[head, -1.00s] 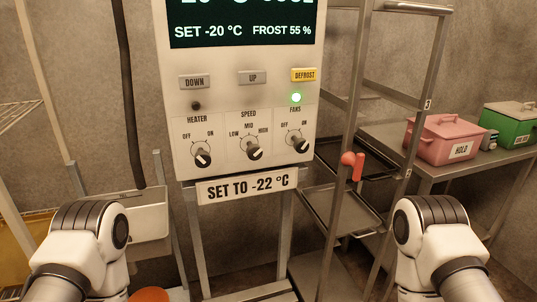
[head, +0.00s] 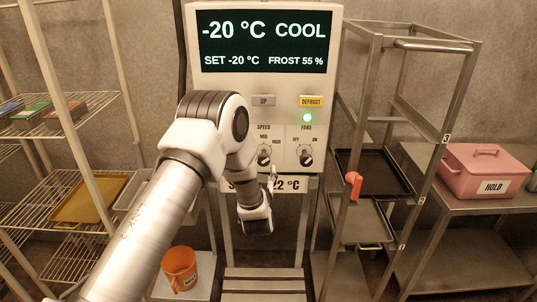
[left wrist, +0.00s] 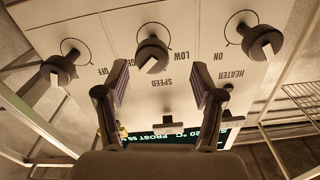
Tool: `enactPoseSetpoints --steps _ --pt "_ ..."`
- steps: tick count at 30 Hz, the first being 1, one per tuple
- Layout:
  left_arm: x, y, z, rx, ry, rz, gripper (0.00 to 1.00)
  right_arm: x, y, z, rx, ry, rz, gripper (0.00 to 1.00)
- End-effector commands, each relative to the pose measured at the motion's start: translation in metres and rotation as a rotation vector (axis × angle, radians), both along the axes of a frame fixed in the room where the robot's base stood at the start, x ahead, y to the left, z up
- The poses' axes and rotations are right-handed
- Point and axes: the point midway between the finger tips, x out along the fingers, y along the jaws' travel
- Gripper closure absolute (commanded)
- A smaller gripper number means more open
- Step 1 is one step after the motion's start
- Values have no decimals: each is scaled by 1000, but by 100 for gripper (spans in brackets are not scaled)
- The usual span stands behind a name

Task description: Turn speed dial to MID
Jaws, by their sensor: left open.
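The white control panel (head: 250,84) carries a row of dark knobs. The speed dial (head: 264,157) sits in the middle, under SPEED; its white pointer is too small to read surely. It also shows in the left wrist view (left wrist: 152,52), upside down, beside the word LOW. My left gripper (head: 272,175) is in front of the panel, just below the speed dial, partly behind my own wrist. In the left wrist view its two fingers (left wrist: 160,78) are apart and empty, with the speed dial beyond and between them. My right gripper is out of view.
The fans dial (head: 306,157) is close to the right. The heater dial (left wrist: 264,48) shows in the left wrist view and is hidden by my arm in the head view. A wheeled-style metal rack (head: 372,130) with trays and a red handle (head: 353,184) stands right of the panel.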

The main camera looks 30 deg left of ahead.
Motion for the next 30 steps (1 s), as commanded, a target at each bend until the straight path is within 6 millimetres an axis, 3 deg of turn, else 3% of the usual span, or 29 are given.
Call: enactPoseSetpoints --steps 9,17,18,23,30 --pt "46 28 1 1 0 -2 32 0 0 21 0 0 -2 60" --pt "50 30 -1 0 2 -3 32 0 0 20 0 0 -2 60" --pt "50 30 -1 0 2 -3 39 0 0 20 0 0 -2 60" --pt "50 30 -1 1 1 -3 94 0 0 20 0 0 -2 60" --pt "50 29 -1 -3 -1 -3 93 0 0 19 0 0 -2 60"
